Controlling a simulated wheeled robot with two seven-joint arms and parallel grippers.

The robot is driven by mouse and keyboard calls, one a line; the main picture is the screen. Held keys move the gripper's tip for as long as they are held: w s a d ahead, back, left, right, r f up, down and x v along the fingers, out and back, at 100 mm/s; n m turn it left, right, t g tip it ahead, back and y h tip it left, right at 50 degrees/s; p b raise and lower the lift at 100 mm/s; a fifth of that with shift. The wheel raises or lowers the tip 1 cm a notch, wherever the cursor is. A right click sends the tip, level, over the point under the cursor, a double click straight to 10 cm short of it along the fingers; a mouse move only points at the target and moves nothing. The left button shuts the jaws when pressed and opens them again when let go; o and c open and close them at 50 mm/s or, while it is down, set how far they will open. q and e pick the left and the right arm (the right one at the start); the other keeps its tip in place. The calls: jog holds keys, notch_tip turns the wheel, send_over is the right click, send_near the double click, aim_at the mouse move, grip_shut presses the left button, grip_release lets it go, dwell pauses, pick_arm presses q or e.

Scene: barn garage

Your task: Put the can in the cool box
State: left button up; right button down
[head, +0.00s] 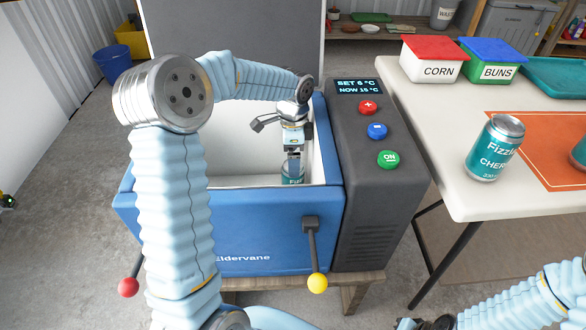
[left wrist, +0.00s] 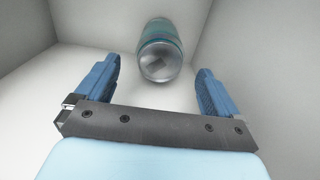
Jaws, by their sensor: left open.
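The blue cool box (head: 228,232) stands with its grey lid (head: 240,35) raised. My left gripper (head: 292,157) points down inside the box, near its right wall. A teal can (head: 292,172) is in the box below it, its lower part hidden by the front wall. In the left wrist view the can (left wrist: 160,52) shows its silver top, lying ahead of the open left gripper (left wrist: 158,85), with a gap to both fingers. Another teal Fizz can (head: 494,150) stands upright on the table. My right arm enters at the bottom right; its gripper is mostly cut off.
The control panel (head: 365,115) reads SET 6, NOW 15 °C.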

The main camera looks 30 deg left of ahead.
pick_arm(q)
jog(key=shift+r, duration=1.85)
